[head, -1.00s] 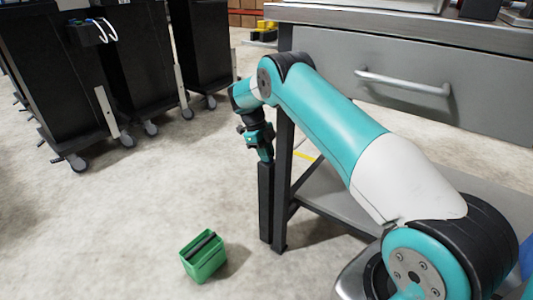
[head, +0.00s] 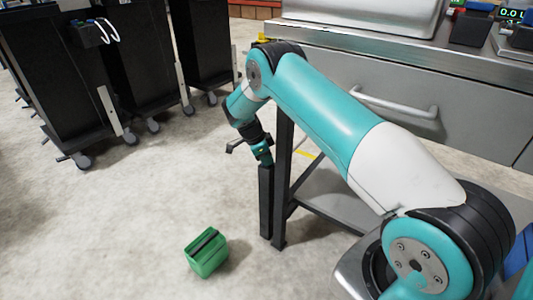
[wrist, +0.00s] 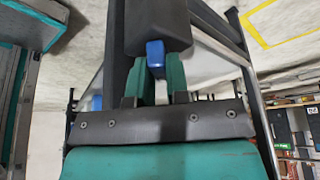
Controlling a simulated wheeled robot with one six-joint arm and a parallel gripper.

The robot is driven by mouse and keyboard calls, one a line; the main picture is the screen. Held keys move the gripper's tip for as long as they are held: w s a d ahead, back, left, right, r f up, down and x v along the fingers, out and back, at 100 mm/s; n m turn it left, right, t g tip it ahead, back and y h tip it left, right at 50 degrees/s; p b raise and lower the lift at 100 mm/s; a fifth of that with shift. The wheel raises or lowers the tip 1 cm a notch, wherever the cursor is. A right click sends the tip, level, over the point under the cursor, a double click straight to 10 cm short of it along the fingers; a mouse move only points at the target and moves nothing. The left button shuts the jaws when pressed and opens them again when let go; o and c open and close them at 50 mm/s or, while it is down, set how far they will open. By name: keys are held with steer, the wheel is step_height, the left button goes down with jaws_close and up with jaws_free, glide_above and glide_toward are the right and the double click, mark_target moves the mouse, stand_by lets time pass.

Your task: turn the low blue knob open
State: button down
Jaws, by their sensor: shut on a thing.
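The blue knob (wrist: 155,54) shows in the wrist view, below a dark block at the top of the picture. The two green fingers of my gripper (wrist: 155,72) stand on either side of it and are shut on it. Part of the knob is hidden by the fingers and the block. In the head view my gripper (head: 263,156) points down at the top of a dark upright post (head: 265,200). The knob cannot be made out there.
A steel bench with a grey drawer (head: 450,125) stands right of the post, with a lower shelf (head: 330,213). A green box (head: 207,256) is on the floor in front. Black wheeled cabinets (head: 50,90) stand at the left. Open floor lies between.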

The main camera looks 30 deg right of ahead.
steer(key=shift+s+n+t+h+p, duration=0.15)
steer(key=shift+n+t+p, duration=0.25)
steer(key=shift+n, duration=0.55)
steer(key=shift+w+n+t+h+p, duration=0.15)
steer(key=shift+n+t+p, duration=0.25)
steer(key=shift+n, duration=0.55)
steer(key=shift+s, duration=0.1)
steer(key=c, duration=1.1)
jaws_free()
steer(key=shift+r, duration=0.1)
steer(key=p+v, duration=0.4)
steer(key=v, duration=1.3)
steer(key=shift+r, duration=0.1)
steer(key=shift+c, duration=0.2)
